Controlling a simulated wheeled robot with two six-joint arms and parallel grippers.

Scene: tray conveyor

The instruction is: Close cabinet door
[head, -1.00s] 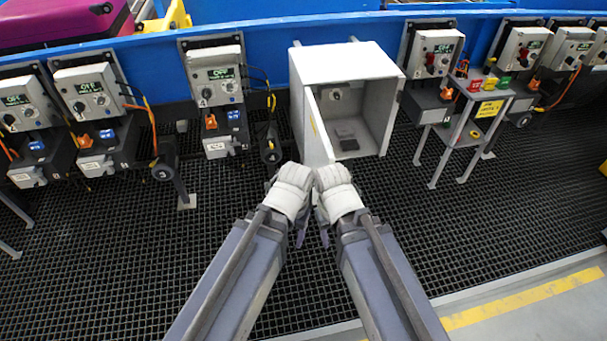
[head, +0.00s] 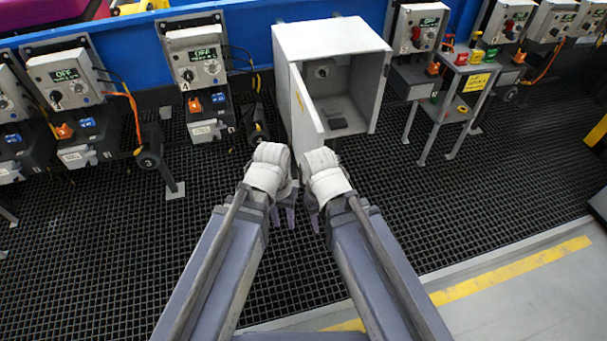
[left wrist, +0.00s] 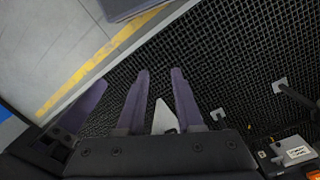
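The cabinet (head: 335,38) is a pale grey box against the blue conveyor side in the head view. Its front is open and shows a dark patch on the inner floor. Its door (head: 305,105) is hinged at the left and stands ajar, swung out toward me. My left gripper (head: 284,216) is in front of and below the door, with two fingers apart. In the left wrist view its fingers (left wrist: 160,72) are parted, with a pale wedge (left wrist: 164,118) showing between their bases; I cannot tell what it is. My right gripper (head: 316,218) is close beside it, its fingers partly hidden.
Control boxes with cables (head: 195,55) line the conveyor left of the cabinet. A small grey stand (head: 465,65) with coloured buttons is at its right. The black grating floor (head: 130,240) is clear in front, with a yellow line (head: 510,272) at lower right.

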